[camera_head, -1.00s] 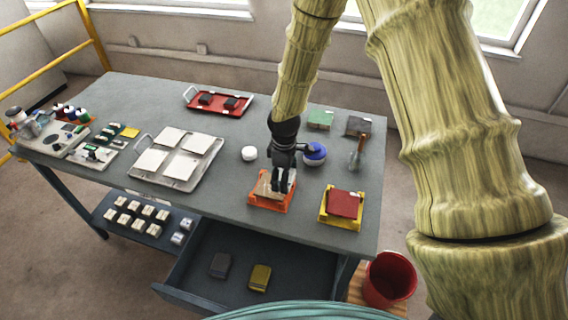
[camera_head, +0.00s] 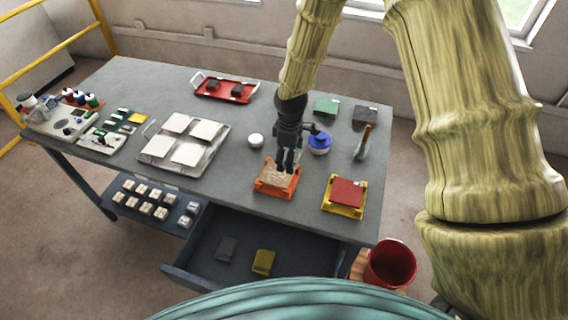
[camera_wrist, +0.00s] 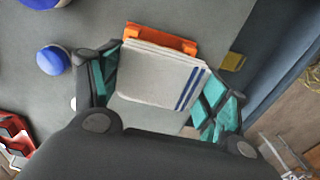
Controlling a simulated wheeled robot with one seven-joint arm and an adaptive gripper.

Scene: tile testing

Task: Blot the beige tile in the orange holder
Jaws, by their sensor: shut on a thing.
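The orange holder (camera_head: 267,191) sits near the front edge of the table. A beige surface (camera_head: 277,177) shows in it in the head view; I cannot tell there how much is tile and how much is cloth. My gripper (camera_head: 288,168) points down over the holder. In the wrist view my gripper (camera_wrist: 155,95) is shut on a folded white cloth (camera_wrist: 155,78) with blue stripes. The cloth lies over the orange holder (camera_wrist: 160,38), whose far edge sticks out past it. The tile is hidden under the cloth there, and contact between them cannot be told.
A yellow holder (camera_head: 342,211) with a red tile (camera_head: 348,191) stands right of the orange one. A blue-topped round container (camera_head: 320,143) and a white round item (camera_head: 256,140) stand behind. A metal tray (camera_head: 157,164) with white tiles is left. The drawer (camera_head: 205,272) is open below.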

